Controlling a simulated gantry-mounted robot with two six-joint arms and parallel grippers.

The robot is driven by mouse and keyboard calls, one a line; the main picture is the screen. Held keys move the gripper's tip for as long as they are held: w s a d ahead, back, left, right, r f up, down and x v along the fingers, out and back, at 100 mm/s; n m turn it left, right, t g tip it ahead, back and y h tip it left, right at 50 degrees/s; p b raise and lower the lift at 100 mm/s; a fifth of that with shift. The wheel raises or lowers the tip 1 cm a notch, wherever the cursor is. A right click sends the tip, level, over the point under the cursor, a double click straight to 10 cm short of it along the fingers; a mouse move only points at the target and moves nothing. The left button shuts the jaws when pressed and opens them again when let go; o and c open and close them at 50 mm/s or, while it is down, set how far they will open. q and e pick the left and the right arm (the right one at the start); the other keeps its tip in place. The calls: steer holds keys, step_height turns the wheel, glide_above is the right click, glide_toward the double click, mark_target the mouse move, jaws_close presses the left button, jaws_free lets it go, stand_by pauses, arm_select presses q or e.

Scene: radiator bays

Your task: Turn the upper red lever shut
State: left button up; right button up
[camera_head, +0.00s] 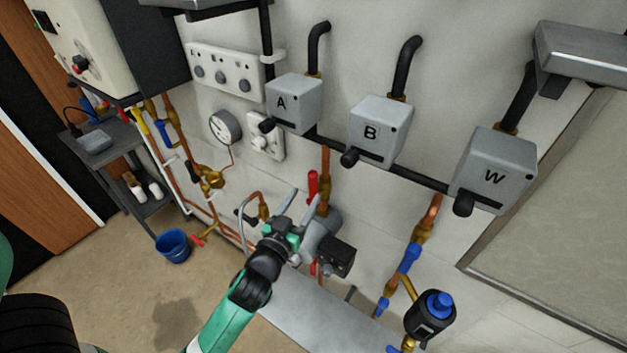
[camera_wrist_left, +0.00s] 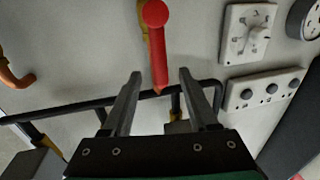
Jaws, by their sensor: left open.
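The upper red lever (camera_head: 312,186) stands roughly upright in the head view, along the copper pipe (camera_head: 325,165) below box A. My left gripper (camera_head: 303,197) is open, with its two fingers pointing up at the lever's lower part. In the left wrist view the red lever (camera_wrist_left: 158,50) runs down from a rounded end at the top. Its narrow lower end reaches between the open fingertips (camera_wrist_left: 160,74) in the picture; I cannot tell the depth between them. No contact shows. A lower red handle (camera_head: 313,268) is partly hidden behind my gripper. My right gripper is not in view.
Grey boxes A (camera_head: 294,104), B (camera_head: 379,131) and W (camera_head: 495,170) hang above on the wall. A grey pump with a black box (camera_head: 336,256) sits just right of my gripper. Blue-handled valves (camera_head: 410,258) stand further right. A blue bucket (camera_head: 173,246) is on the floor.

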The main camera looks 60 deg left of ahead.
mark_target(311, 186)
arm_select(q)
steer(key=x, duration=0.6)
steer(key=shift+w+a, duration=0.1)
steer(key=shift+w, duration=0.1)
steer(key=shift+c, duration=0.2)
jaws_close()
stand_by(0.9)
